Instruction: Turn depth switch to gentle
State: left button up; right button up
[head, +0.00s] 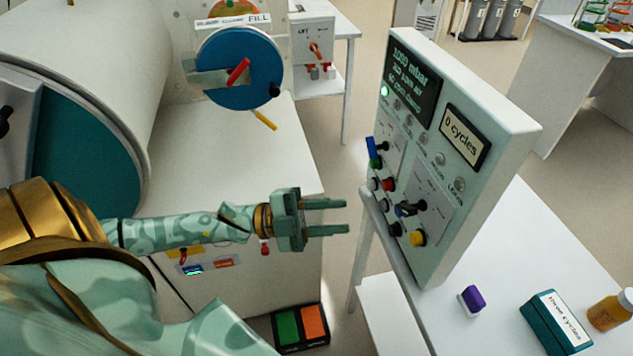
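A tilted pale control panel (505,125) stands right of centre. It carries a blue-handled switch (374,150) at its left edge and a black switch (408,208) on a lower plate. The small labels are too small to read, so I cannot tell which one is the depth switch or where it is set. My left gripper (346,217) is left of the panel's lower part, pointing right towards it. Its two fingers are apart with nothing between them, and it appears clear of the panel. My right gripper is not in view.
Red, black and yellow buttons (417,238) sit close around the black switch. The white table (520,250) holds a purple-topped item (472,300), a teal box (556,322) and an amber bottle (609,309). A green-and-orange pedal (301,327) lies on the floor. A large pale cabinet (235,170) stands left.

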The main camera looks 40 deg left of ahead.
pick_arm(q)
jog(key=v, duration=0.3)
dwell(0.8)
jog(key=a+f+n+t+y, duration=0.1)
jog(key=a+f+n+y, duration=0.25)
jog(key=f, duration=0.35)
jog(key=w+a+f+n+t+y, duration=0.1)
jog(key=a+f+n+y, duration=0.2)
jog(key=f, duration=0.4)
jog(key=a+f+n+t+y, duration=0.1)
jog(key=a+f+n+y, duration=0.1)
jog(key=f+n+y, duration=0.4)
jog(key=s+a+f+n+g+y, duration=0.1)
jog(key=s+f+g, duration=0.15)
jog(key=f, duration=0.45)
jog(key=s+f+n+g+y, duration=0.1)
jog(key=s+f+y, duration=0.1)
jog(key=s+f, duration=0.35)
jog(key=s+d+f+n+g, duration=0.1)
jog(key=s+d+f+g, duration=0.2)
jog(key=s+f, duration=0.3)
jog(key=s+d+f+n+g+y, duration=0.1)
jog(key=s+f, duration=0.4)
jog(key=s, duration=0.7)
jog(key=s+d+f+n+g, duration=0.3)
jog(key=s+d+f+g, duration=0.3)
jog(key=s, duration=0.3)
jog(key=shift+s+f+y, duration=0.3)
jog(key=shift+s+y, duration=0.05)
jog(key=shift+s, duration=0.05)
